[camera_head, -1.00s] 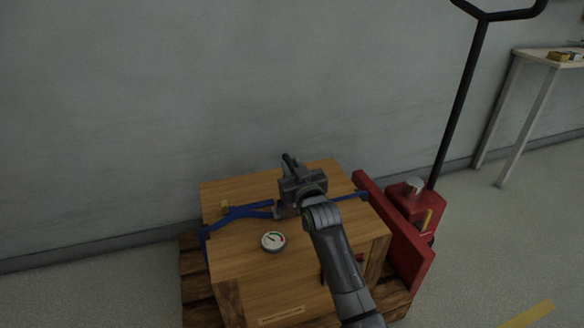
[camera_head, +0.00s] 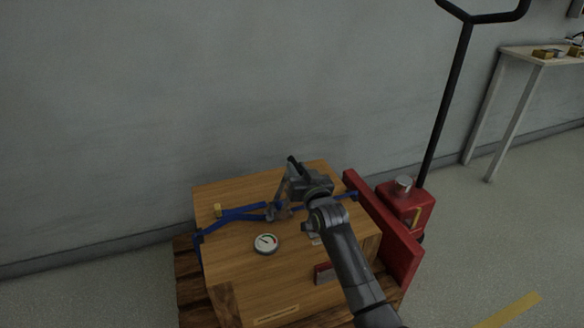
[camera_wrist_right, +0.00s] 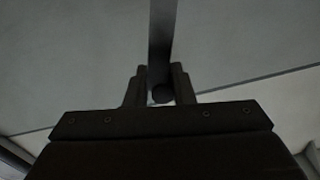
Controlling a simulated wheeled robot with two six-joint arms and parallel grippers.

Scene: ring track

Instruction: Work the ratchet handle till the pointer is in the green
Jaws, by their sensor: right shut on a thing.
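A wooden crate (camera_head: 229,262) carries a blue strap (camera_head: 240,213) with a grey ratchet (camera_head: 274,211) on its top. A round white gauge (camera_head: 265,243) with coloured marks sits on the crate in front of the strap; its dark pointer seems to point up and left, outside the green, though it is small. My right gripper (camera_head: 300,178) is above the ratchet, shut on the ratchet handle. In the right wrist view the dark handle (camera_wrist_right: 162,40) runs between the two fingers (camera_wrist_right: 158,88). The arm hides part of the ratchet and strap. My left gripper is out of view.
The crate stands on a wooden pallet (camera_head: 187,277) close to the grey wall. A red pallet jack (camera_head: 408,207) with a tall black handle stands at its right. A light table (camera_head: 535,57) stands at the back right. Floor at the right is clear.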

